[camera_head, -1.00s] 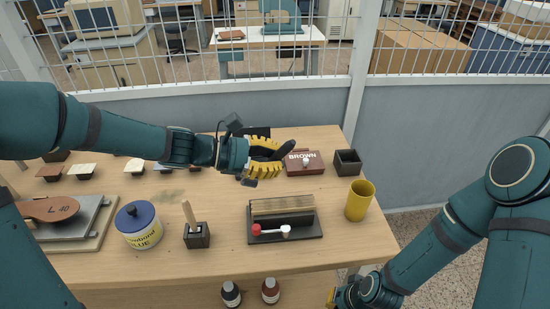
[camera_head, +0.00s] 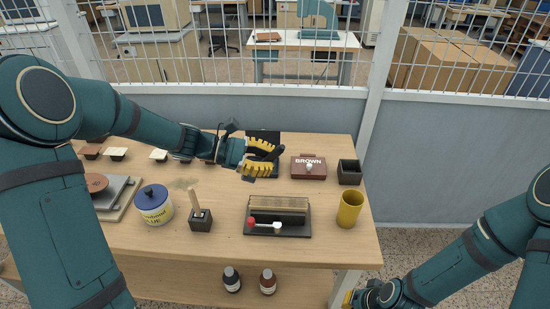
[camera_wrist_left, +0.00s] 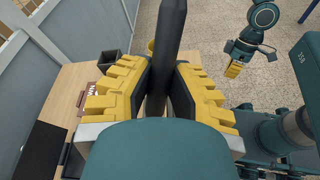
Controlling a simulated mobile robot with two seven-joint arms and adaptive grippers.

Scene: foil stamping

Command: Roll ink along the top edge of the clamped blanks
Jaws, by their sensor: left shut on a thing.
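The blanks (camera_head: 278,204), a stack of tan strips, stand clamped in a dark clamp base (camera_head: 296,234) with a red-and-white handle (camera_head: 264,224), near the front middle of the table. My left gripper (camera_head: 260,161) is behind and slightly left of them, above the table, apart from them. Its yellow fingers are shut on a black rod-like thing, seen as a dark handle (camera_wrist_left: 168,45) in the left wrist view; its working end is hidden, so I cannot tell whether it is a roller. My right gripper (camera_head: 349,298) is low beyond the table's front right, its fingers mostly hidden; it also shows small in the wrist view (camera_wrist_left: 234,70).
A black pad (camera_head: 263,137) lies behind my left gripper. A brown box marked BROWN (camera_head: 308,172), a dark open box (camera_head: 349,172) and a yellow cup (camera_head: 349,209) stand right. A glue jar (camera_head: 153,206) and a block with a wooden handle (camera_head: 201,220) stand left. Bottles (camera_head: 268,281) sit below.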

